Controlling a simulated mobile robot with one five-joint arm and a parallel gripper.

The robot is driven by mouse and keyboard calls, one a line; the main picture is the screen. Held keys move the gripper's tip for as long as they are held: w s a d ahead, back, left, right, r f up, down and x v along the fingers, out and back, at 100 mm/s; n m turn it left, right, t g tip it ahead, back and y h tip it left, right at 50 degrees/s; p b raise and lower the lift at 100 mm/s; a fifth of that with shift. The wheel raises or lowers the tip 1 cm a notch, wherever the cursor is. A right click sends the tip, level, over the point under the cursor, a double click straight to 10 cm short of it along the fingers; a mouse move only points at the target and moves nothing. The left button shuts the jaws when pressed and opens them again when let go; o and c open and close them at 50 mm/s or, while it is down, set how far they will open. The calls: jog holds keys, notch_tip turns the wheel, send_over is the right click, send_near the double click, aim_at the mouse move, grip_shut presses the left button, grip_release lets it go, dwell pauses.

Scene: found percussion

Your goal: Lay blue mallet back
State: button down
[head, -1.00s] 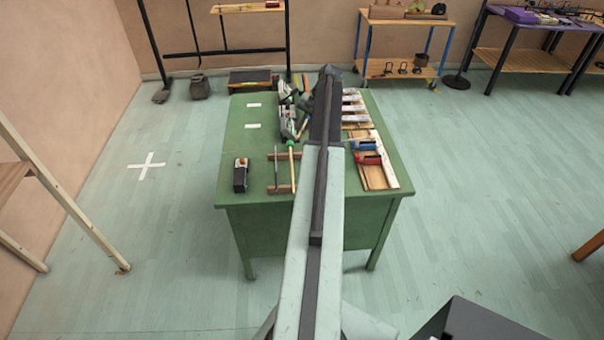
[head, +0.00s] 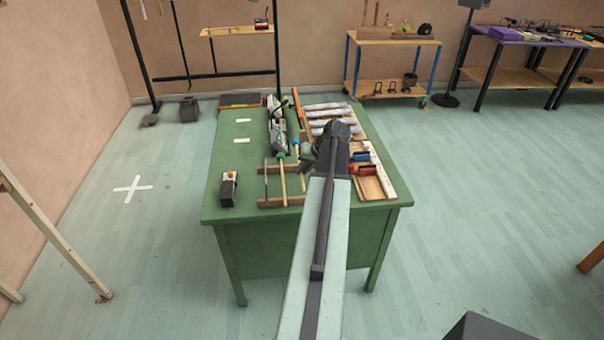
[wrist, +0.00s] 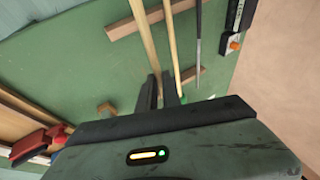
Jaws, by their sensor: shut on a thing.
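My gripper (wrist: 160,92) is shut on a pale wooden mallet handle (wrist: 146,40), which runs up the wrist view between the fingers. Its head is hidden behind my gripper there. The rest has two brown bars, a near one (head: 270,202) and a far one. I cannot tell whether the held handle touches them. The green-headed mallet (wrist: 173,45) and a thin dark rod (wrist: 198,48) lie across the bars.
A black box with an orange knob (head: 229,188) stands left on the green table (head: 226,165). Red and blue clamps (head: 362,169) lie on a wooden board at right. Grey tools (head: 277,125) and pale bars (head: 328,113) lie farther back. The table's left side is mostly clear.

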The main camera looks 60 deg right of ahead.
jog(key=shift+f+b, duration=2.6)
jog(key=shift+f, duration=0.3)
jog(key=shift+f+b, duration=0.3)
jog(key=shift+f, duration=0.05)
jog(key=c, duration=1.5)
grip_release()
jog(key=shift+o, duration=0.2)
jog(key=shift+r, duration=0.1)
jog(key=p+v, duration=0.6)
jog(key=v, duration=0.1)
jog(key=shift+r+p, duration=0.25)
jog(key=shift+p, duration=0.1)
jog(key=shift+s, duration=0.2)
